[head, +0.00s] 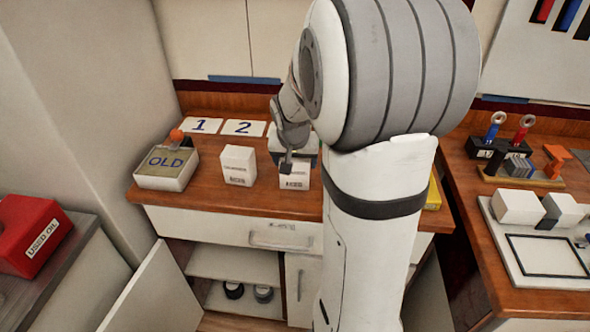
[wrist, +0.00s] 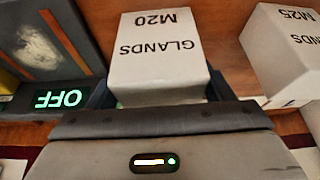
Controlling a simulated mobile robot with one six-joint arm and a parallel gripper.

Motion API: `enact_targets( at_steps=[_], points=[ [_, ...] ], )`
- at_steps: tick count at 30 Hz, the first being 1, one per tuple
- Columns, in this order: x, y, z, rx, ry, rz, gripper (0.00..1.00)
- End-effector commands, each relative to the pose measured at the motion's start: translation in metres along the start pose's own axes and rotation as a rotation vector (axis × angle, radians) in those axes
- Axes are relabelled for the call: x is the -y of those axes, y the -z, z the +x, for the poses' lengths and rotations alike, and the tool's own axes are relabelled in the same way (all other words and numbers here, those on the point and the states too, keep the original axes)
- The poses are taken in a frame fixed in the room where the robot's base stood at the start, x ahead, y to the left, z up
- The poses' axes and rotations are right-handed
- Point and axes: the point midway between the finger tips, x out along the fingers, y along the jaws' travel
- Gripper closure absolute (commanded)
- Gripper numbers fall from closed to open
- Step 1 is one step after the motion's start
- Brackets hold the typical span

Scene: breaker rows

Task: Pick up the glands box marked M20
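The white glands box marked M20 (wrist: 155,60) stands upside down in the wrist view, between the two dark fingers of my gripper (wrist: 160,98). The fingers lie along its left and right sides; whether they press on it cannot be told. In the head view the box (head: 294,178) is on the wooden counter, with my gripper (head: 287,163) at its top, and my arm hides part of what is behind. A second white glands box, marked M25 (wrist: 285,50), stands apart to the right in the wrist view, and to the left of the M20 box in the head view (head: 238,165).
A bin marked OLD (head: 166,168) is at the counter's left end. Cards 1 (head: 200,126) and 2 (head: 244,128) lie at the back. A dark device with a lit OFF sign (wrist: 58,98) is close beside the M20 box. A cabinet door (head: 155,290) hangs open below.

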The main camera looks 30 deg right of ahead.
Motion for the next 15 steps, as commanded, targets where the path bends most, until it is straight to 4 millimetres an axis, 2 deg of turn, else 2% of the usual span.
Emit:
enact_targets(
  at_steps=[1,12,15],
  points=[
    [0.0001,0.0000,-0.0001,0.000,0.000,0.000,0.30],
    [0.0006,0.0002,-0.0005,-0.001,0.001,-0.001,0.59],
    [0.0006,0.0002,-0.0005,-0.001,0.001,-0.001,0.59]
  ],
)
